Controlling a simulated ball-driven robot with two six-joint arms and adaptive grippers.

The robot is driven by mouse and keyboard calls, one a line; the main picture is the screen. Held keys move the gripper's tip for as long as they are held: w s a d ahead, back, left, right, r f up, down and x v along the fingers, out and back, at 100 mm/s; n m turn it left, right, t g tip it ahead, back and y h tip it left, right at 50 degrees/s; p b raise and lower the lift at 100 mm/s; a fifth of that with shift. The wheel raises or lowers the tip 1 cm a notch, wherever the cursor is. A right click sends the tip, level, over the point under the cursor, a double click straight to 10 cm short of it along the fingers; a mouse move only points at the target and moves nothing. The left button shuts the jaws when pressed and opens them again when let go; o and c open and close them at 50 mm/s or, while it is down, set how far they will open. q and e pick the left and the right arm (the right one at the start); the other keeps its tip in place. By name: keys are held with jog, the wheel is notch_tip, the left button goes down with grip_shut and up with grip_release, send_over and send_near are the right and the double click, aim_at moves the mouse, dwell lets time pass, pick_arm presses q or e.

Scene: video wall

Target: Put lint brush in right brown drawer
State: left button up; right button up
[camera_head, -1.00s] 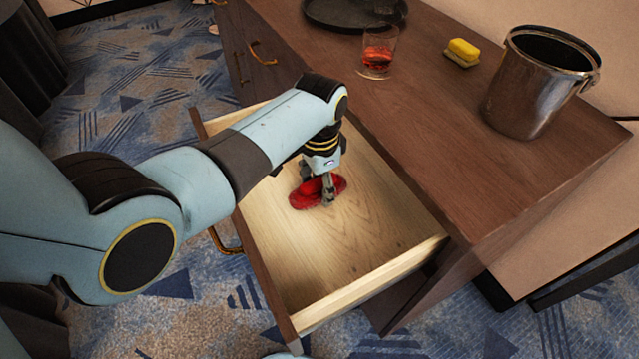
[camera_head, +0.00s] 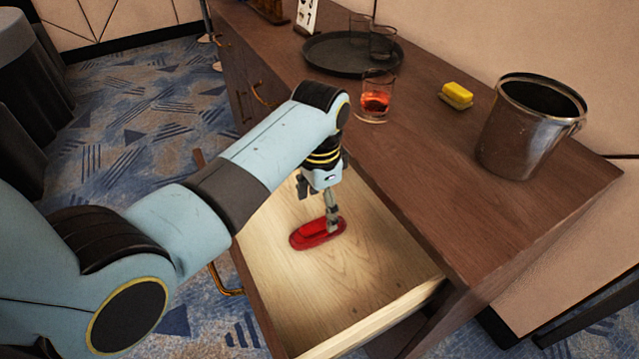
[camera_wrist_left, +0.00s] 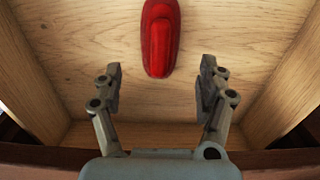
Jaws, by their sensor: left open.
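The red lint brush (camera_head: 317,233) lies on the bare wooden floor of the open brown drawer (camera_head: 371,268). My left gripper (camera_head: 318,208) is over the drawer, just above and behind the brush, with its fingers spread. In the left wrist view the lint brush (camera_wrist_left: 160,38) lies beyond the fingertips, centred between their lines, and the left gripper (camera_wrist_left: 160,88) has nothing between its fingers. My right gripper is not in view.
On the cabinet top (camera_head: 440,165) stand a glass with red drink (camera_head: 376,98), a dark round tray (camera_head: 335,58) with glasses, a yellow sponge (camera_head: 456,95) and a metal bucket (camera_head: 522,130). The drawer's side walls border the gripper.

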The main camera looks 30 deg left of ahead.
aim_at(319, 221)
pick_arm(q)
notch_tip(319, 221, up, 5)
jog(key=shift+r+p, duration=0.1)
jog(key=shift+p, duration=0.2)
dwell(0.4)
